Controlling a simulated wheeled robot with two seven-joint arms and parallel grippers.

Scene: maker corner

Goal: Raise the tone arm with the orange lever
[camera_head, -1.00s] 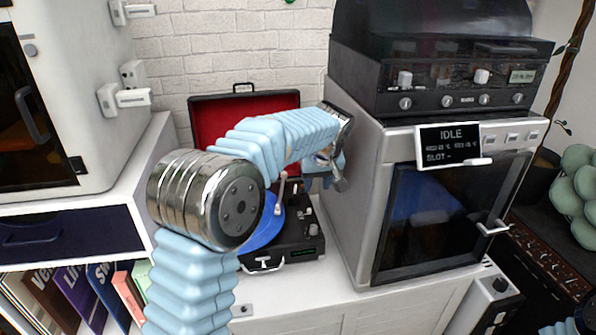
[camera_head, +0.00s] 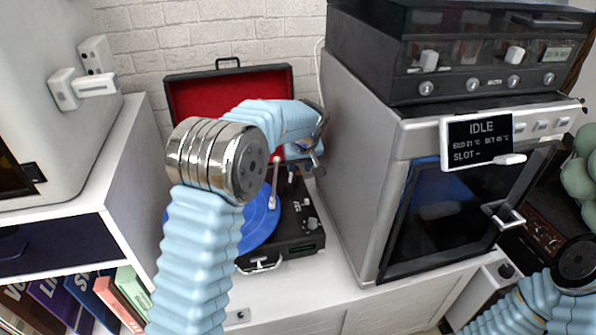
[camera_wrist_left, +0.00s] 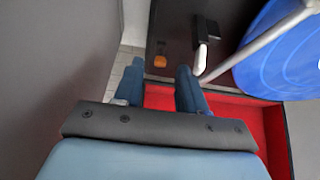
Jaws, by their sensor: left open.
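The turntable (camera_head: 306,232) is a black open case with a red-lined lid (camera_head: 205,100) and a blue record (camera_head: 258,225). Its pale tone arm (camera_head: 274,187) reaches over the record. The small orange lever (camera_wrist_left: 160,62) lies on the dark deck, ahead of and between my fingers in that view. My left gripper (camera_wrist_left: 157,75) is open and empty, with a finger to either side of the lever. In the head view it (camera_head: 314,152) is above the deck's back right, and the lever is hidden.
A grey machine (camera_head: 365,170) with an IDLE screen (camera_head: 478,138) stands close right of the turntable, its wall near my left gripper. A white cabinet (camera_head: 125,190) is at left. The white counter front (camera_head: 300,302) is clear. My right arm shows at lower right.

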